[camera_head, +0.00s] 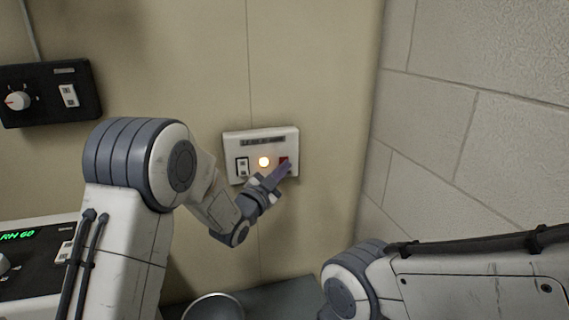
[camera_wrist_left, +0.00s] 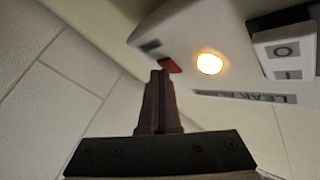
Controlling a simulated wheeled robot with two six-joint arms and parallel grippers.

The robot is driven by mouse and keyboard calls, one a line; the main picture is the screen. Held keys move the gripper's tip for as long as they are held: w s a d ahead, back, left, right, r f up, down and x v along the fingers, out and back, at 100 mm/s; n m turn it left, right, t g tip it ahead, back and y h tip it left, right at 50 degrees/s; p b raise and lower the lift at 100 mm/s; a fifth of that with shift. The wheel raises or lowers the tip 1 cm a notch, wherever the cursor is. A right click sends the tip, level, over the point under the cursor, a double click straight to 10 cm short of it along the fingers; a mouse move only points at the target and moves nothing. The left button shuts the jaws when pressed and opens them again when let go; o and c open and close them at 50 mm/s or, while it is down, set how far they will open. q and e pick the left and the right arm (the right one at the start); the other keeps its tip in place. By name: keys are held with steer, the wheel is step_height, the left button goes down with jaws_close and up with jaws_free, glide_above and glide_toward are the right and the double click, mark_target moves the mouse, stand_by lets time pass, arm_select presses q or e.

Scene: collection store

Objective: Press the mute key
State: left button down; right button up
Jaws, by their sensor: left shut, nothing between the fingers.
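A white wall panel (camera_head: 232,141) carries a red key (camera_head: 284,161) on its right side, which I take as the mute key. The red key also shows in the wrist view (camera_wrist_left: 173,66), partly hidden by my fingertips. My left gripper (camera_head: 283,168) is shut and empty. Its tips are at the red key in both views; I cannot tell whether they touch it or whether it is pressed in. A round lamp (camera_head: 264,162) glows orange in the middle of the panel, left of the key. My right gripper is out of view; only my right arm shows.
A black-and-white rocker switch (camera_head: 242,167) sits left of the lamp on the same panel. A black control box (camera_head: 45,92) with a knob is at the upper left. A unit with a green display (camera_head: 18,236) stands lower left. A block wall (camera_head: 480,130) closes the right side.

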arm_select(q)
steer(key=shift+s+d+b, duration=0.25)
steer(key=shift+s+b, duration=0.15)
steer(key=shift+s, duration=0.4)
steer(key=shift+s+d+b, duration=0.25)
steer(key=shift+s+b, duration=0.05)
steer(key=shift+s, duration=0.5)
steer(key=shift+s+d+b, duration=0.3)
steer(key=shift+s+b, duration=0.05)
steer(key=shift+s, duration=0.45)
steer(key=shift+s+d+b, duration=0.25)
steer(key=shift+s+b, duration=0.05)
steer(key=shift+s, duration=0.5)
